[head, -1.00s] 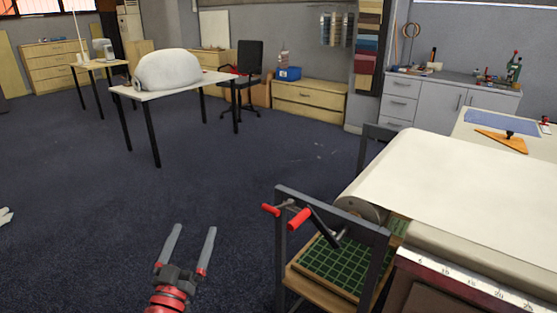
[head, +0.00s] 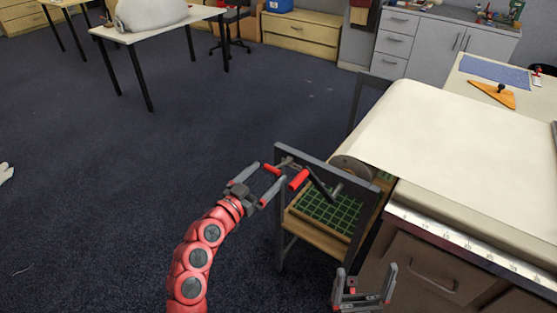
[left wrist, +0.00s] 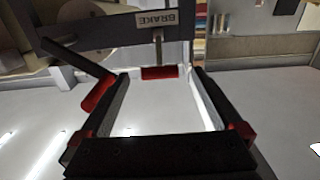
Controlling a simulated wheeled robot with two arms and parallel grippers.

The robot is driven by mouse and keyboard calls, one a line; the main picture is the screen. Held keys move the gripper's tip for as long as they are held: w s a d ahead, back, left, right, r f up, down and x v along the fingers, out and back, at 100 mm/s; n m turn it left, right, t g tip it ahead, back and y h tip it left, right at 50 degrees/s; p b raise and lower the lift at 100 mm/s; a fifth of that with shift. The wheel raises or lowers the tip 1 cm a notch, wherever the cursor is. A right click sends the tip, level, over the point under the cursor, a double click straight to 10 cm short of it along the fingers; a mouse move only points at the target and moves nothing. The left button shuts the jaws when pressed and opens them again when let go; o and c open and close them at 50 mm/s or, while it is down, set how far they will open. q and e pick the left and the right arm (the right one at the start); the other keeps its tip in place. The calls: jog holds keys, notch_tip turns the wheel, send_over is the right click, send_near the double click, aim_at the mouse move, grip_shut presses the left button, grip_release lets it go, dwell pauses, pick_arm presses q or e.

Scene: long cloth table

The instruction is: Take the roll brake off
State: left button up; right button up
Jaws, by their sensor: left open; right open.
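The roll brake is a short lever with a red grip (head: 272,169) on the dark roll stand frame (head: 330,163). In the left wrist view its red grip (left wrist: 159,72) hangs below a BRAKE label (left wrist: 158,19). My left gripper (head: 271,173) is open, its fingertips on either side of that grip. In the left wrist view the grip shows between the tips of my left gripper (left wrist: 161,77); contact cannot be told. My right gripper (head: 366,268) is open and empty at the lower right, in front of the table.
A dark crank with a red handle (head: 299,179) sits just right of the brake grip; it also shows left of my fingers in the wrist view (left wrist: 98,94). A white cloth roll (head: 352,168) feeds onto the long table (head: 470,246). Open floor lies left.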

aim_at(274, 168)
pick_arm(q)
jog(key=x, duration=0.6)
jog(key=shift+d, duration=0.1)
jog(key=shift+c, duration=0.2)
jog(key=shift+p, duration=0.3)
grip_shut()
